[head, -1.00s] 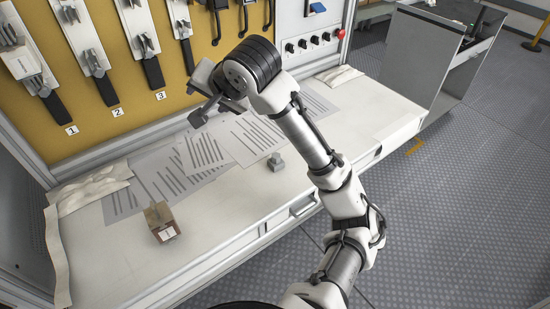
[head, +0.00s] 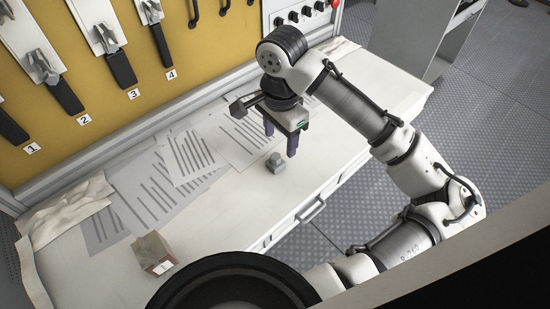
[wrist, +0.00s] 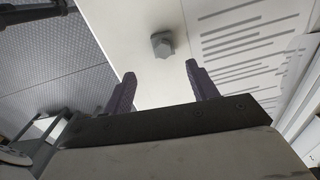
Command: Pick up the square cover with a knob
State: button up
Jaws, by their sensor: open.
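A small grey square cover with a knob (head: 275,163) stands on the white bench, near its front edge, in the head view. In the wrist view the cover (wrist: 162,45) lies beyond the fingertips, roughly between their lines. My gripper (head: 281,150) points down above the bench, behind and slightly right of the cover in the head view. Its two purple fingers are apart with nothing between them, as the wrist view of my gripper (wrist: 160,70) also shows. The gripper does not touch the cover.
Printed sheets (head: 185,158) lie on the white bench (head: 215,218) behind the cover. A small brown box (head: 152,252) stands at the left front, near a crumpled cloth (head: 68,212). A yellow panel (head: 70,150) with numbered switches rises at the back.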

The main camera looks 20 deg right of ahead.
jog(key=f, duration=0.5)
jog(key=f+p, duration=0.1)
jog(key=f, duration=0.2)
jog(key=shift+w+a+f, duration=0.15)
jog(key=shift+w+f, duration=0.1)
jog(key=shift+w, duration=0.05)
jog(key=shift+c, duration=0.5)
jog(key=c, duration=0.9)
